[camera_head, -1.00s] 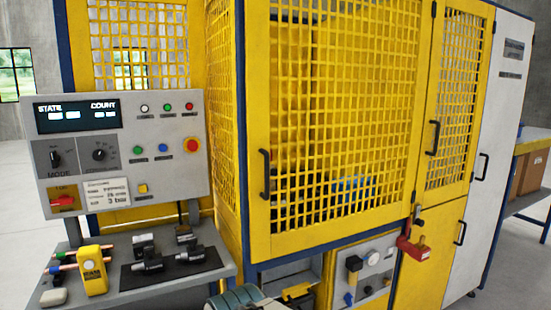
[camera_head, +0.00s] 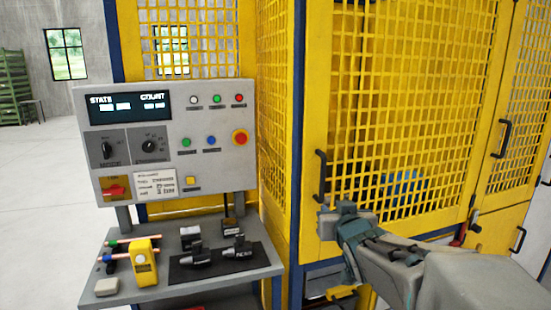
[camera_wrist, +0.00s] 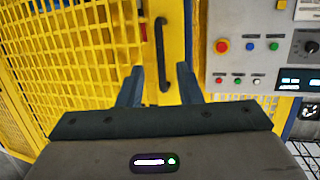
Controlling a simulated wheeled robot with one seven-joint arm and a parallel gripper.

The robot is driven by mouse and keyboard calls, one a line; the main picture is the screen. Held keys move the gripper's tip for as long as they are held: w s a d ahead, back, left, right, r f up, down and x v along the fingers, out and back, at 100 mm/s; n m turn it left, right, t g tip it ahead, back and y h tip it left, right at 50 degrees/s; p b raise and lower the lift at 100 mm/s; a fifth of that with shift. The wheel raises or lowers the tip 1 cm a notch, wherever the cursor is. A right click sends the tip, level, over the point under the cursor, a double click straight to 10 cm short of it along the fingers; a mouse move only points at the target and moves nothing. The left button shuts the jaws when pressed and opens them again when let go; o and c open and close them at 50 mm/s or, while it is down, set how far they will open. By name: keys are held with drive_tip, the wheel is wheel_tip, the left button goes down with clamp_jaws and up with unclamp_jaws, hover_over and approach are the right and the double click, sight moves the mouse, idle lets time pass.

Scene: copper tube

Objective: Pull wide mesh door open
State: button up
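The wide yellow mesh door (camera_head: 400,110) is shut in its frame. Its black bar handle (camera_head: 320,176) is near the door's left edge in the head view. My gripper (camera_head: 338,213) is in front of the door, close to the handle's lower end. In the wrist view the two fingers (camera_wrist: 161,88) are spread apart. The handle (camera_wrist: 162,55) shows upright ahead of and between them there, with no grip on it visible. The exact gap between fingers and handle is hard to tell.
A control panel (camera_head: 165,140) with buttons and a display stands left of the door. Below it a shelf (camera_head: 225,278) holds a yellow device and black parts. A narrower mesh door (camera_head: 525,110) and a red padlock (camera_head: 459,235) are at the right. Open floor (camera_head: 40,210) lies at the left.

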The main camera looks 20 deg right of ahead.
sight(324, 167)
wheel_tip(324, 167, up, 5)
drive_tip(key=w+d+t, duration=0.1)
drive_tip(key=t, duration=0.2)
drive_tip(key=shift+n+y, duration=0.4)
drive_tip(key=w+d+p, duration=0.1)
drive_tip(key=w, duration=0.3)
drive_tip(key=w+p, duration=0.2)
drive_tip(key=w, duration=0.3)
drive_tip(key=w+d+p, duration=0.1)
drive_tip(key=w, duration=0.3)
drive_tip(key=shift+w+d+p, duration=0.3)
drive_tip(key=shift+w+p, duration=0.05)
drive_tip(key=shift+w, duration=0.05)
clamp_jaws()
